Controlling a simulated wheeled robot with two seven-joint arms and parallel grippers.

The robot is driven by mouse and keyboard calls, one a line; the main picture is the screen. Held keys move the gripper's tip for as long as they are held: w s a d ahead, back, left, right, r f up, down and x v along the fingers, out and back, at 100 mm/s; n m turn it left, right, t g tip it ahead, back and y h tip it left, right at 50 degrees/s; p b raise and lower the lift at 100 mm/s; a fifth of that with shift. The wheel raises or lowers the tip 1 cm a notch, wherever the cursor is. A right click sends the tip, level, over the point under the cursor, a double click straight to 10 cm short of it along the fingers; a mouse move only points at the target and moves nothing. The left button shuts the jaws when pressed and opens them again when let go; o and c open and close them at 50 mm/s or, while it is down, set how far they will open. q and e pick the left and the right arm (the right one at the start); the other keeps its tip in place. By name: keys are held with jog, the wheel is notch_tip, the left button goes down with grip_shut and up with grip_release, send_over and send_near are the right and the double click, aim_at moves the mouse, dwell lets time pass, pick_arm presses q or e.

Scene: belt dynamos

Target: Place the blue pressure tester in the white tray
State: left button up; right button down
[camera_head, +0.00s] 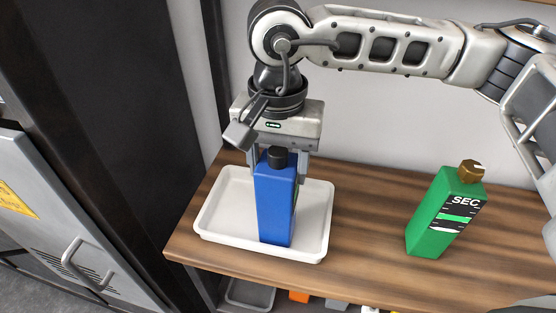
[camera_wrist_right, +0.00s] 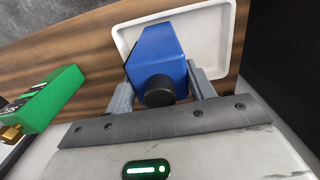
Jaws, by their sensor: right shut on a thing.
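The blue pressure tester (camera_head: 274,205) is a tall blue box-shaped bottle with a black cap. It stands about upright, over or in the white tray (camera_head: 318,215); I cannot tell whether its base touches the tray floor. My right gripper (camera_head: 278,170) comes down from above and is shut on the tester near its top, one finger on each side. In the right wrist view the tester (camera_wrist_right: 157,60) sits between the two fingers (camera_wrist_right: 163,90), with the white tray (camera_wrist_right: 218,40) behind it. My left gripper is not in view.
A green bottle (camera_head: 440,215) with a brown cap and a "SEC" label stands on the wooden shelf (camera_head: 365,230) to the right. A grey metal cabinet (camera_head: 60,220) is at the left. Below the shelf are a grey tray (camera_head: 250,294) and an orange item (camera_head: 299,296).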

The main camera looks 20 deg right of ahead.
jog(key=shift+f, duration=0.35)
jog(key=c, duration=0.5)
grip_release()
jog(key=shift+f, duration=0.1)
notch_tip(320, 180, up, 12)
jog(key=shift+r+b, duration=0.2)
jog(key=shift+b, duration=0.3)
jog(key=shift+s, duration=0.1)
